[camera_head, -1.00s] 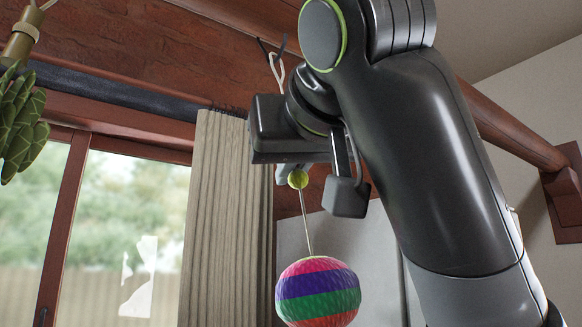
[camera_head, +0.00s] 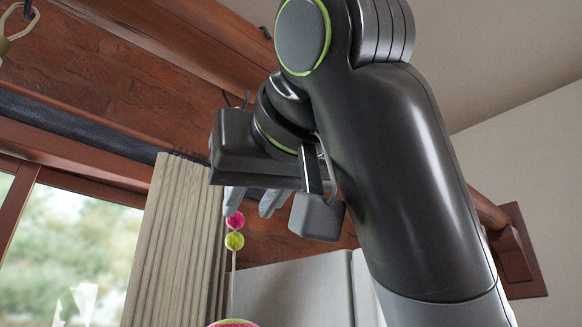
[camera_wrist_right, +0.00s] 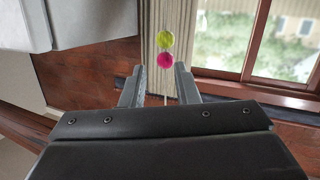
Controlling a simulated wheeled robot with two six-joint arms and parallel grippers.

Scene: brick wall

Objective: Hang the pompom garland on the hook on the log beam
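The pompom garland hangs in the head view, with a pink pompom, a yellow-green pompom (camera_head: 234,241) and the top of a larger ball (camera_head: 232,323) at the bottom edge. My right gripper (camera_head: 252,202) is above the pompoms, its fingers apart. In the right wrist view, the pink pompom (camera_wrist_right: 165,60) and white cord show in the gap between the open fingers (camera_wrist_right: 159,82). A thin dark hook tip (camera_head: 246,98) shows just above my gripper by the log beam (camera_head: 170,40). The garland's top loop is hidden, so whether it is on the hook cannot be told. My left gripper is out of view.
A pleated curtain (camera_head: 172,240) hangs beside the garland, with a window (camera_head: 75,245) to its left. Another hook (camera_head: 28,10) with a looped item is at the top left. A pale grey panel (camera_head: 290,292) is behind my right arm.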

